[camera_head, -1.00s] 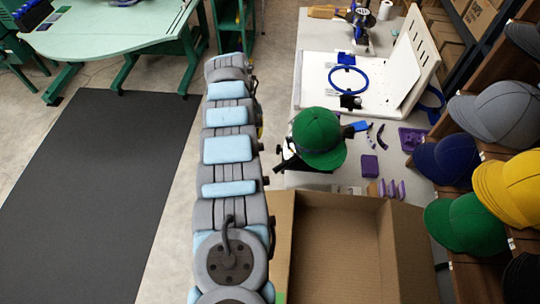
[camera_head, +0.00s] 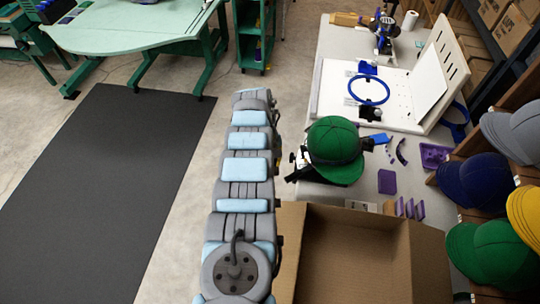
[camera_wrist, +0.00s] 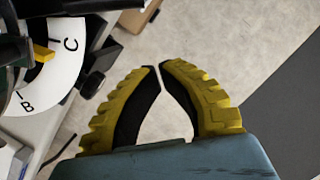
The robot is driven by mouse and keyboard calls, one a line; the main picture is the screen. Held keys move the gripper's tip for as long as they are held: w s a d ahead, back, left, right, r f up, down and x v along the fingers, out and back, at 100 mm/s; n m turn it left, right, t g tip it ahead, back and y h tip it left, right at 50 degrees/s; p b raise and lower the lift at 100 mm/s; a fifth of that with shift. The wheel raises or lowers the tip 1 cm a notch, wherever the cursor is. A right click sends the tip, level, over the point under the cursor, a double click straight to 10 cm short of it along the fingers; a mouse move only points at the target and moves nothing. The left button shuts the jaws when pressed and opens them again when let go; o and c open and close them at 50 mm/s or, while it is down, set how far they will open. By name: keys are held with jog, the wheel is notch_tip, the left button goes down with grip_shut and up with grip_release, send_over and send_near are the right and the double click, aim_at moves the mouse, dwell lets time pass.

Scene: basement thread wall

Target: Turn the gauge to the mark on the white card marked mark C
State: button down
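The white card (camera_wrist: 62,75) shows at the left of the wrist view, curved, with letters B and C and short tick marks. A yellow pointer (camera_wrist: 42,53) lies over the card between B and C, nearer C. Dark parts of the gauge (camera_wrist: 12,50) sit at the left edge, cut off by the frame. My gripper (camera_wrist: 159,67) has yellow and black fingers with tips together and nothing between them. It is right of the card, apart from it, over the floor. In the head view I cannot make out the card or pointer, and my gripper is hidden.
A green cap (camera_head: 335,150) sits on a dark machine at the grey table's left edge. An open cardboard box (camera_head: 350,250) stands in front. A white board with a blue hoop (camera_head: 370,90) lies behind. Caps fill the right shelf. The floor with a dark mat (camera_head: 105,190) is clear at left.

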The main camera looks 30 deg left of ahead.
jog(key=shift+s+d+r+p, duration=0.1)
jog(key=shift+s+d+p, duration=0.1)
jog(key=shift+d+p, duration=0.65)
jog(key=shift+s+d+r+p, duration=0.2)
jog(key=shift+d+p, duration=0.1)
jog(key=shift+p, duration=1)
jog(key=shift+s+d+r+p, duration=0.1)
jog(key=shift+s+d+p, duration=0.1)
jog(key=shift+d+p, duration=0.65)
jog(key=shift+a+f, duration=0.1)
jog(key=shift+a, duration=0.15)
jog(key=shift+s+p, duration=0.1)
jog(key=shift+p, duration=0.4)
